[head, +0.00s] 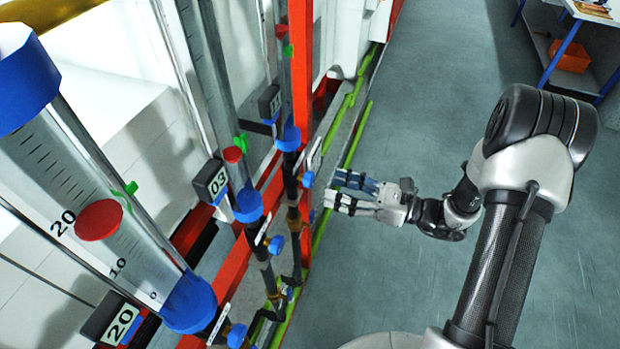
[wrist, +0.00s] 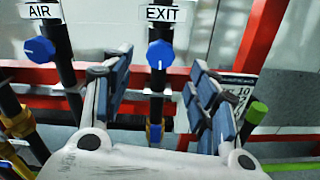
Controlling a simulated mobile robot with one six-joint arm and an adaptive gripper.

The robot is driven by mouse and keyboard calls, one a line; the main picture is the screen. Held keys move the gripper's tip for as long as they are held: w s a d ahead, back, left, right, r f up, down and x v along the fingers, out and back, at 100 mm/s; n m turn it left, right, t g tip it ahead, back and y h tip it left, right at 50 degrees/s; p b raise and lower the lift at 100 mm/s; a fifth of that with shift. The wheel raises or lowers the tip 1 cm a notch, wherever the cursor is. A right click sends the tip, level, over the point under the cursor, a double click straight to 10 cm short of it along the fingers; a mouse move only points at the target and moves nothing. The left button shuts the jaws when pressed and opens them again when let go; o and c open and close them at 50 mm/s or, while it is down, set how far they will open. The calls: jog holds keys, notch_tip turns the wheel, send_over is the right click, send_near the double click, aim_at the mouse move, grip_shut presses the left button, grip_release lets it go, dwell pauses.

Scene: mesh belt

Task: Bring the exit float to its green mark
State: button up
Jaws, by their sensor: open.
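In the wrist view the EXIT label (wrist: 163,13) is on a black pipe with a blue knob (wrist: 160,54) below it. My gripper (wrist: 158,78) is open, one finger on each side of that pipe, with the knob between and beyond the fingertips. No contact shows. In the head view my gripper (head: 333,190) points left at the farthest tube's line, just short of its blue knob (head: 308,179). That farthest tube (head: 283,75), apparently the exit one, has a red float (head: 281,30) above its green mark (head: 288,50). Its small display (head: 270,102) is not clearly readable.
The AIR knob (wrist: 40,50) is left of EXIT. Two nearer tubes have displays 03 (head: 210,182) and 20 (head: 123,325); their red floats sit below their green marks. A red post (head: 301,100) stands beside the farthest tube. The aisle floor (head: 420,100) is clear.

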aim_at(312, 181)
jog(key=x, duration=0.7)
jog(key=shift+w+a, duration=0.15)
jog(key=shift+a, duration=0.2)
jog(key=shift+c, duration=0.3)
jog(key=c, duration=1)
jog(key=shift+m+p, duration=0.3)
jog(key=m+p, duration=0.2)
jog(key=m, duration=0.1)
jog(key=shift+m, duration=0.4)
jog(key=m+p, duration=0.3)
jog(key=m, duration=0.1)
jog(key=shift+m, duration=0.4)
